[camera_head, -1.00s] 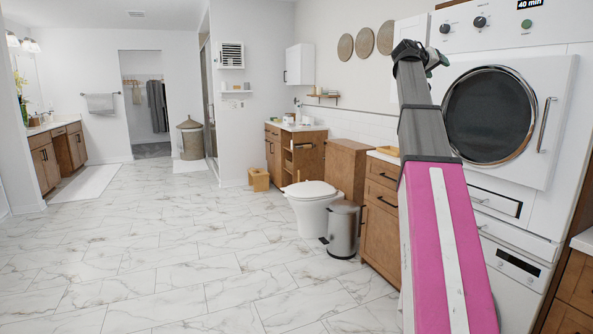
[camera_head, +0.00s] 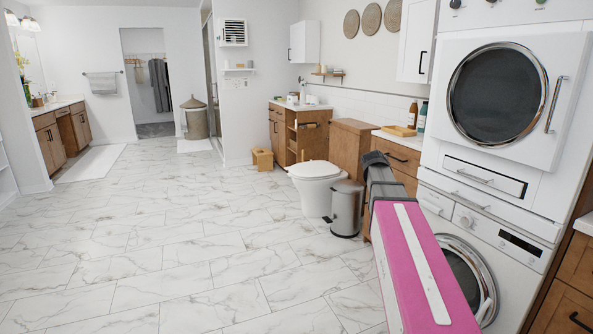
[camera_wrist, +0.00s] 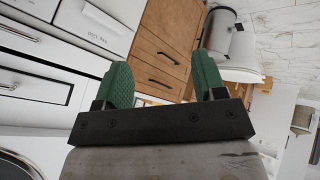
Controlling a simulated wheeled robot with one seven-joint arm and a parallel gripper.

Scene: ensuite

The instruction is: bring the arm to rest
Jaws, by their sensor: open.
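My gripper (camera_wrist: 164,88) shows in the wrist view with its two green fingers spread apart. Nothing is between the fingers, so it is open and empty. Behind it are wooden drawers (camera_wrist: 160,50) and white appliance fronts, seen tilted. In the head view my pink and grey arm reaches forward at the lower right, in front of the washer and the wooden cabinet. The gripper's fingers are hidden in that view.
The stacked dryer (camera_head: 497,92) and washer (camera_head: 470,270) stand close on the right of my arm. A grey trash bin (camera_head: 346,208) and a white toilet (camera_head: 315,180) are ahead of it. The marble floor (camera_head: 170,250) at the left is clear.

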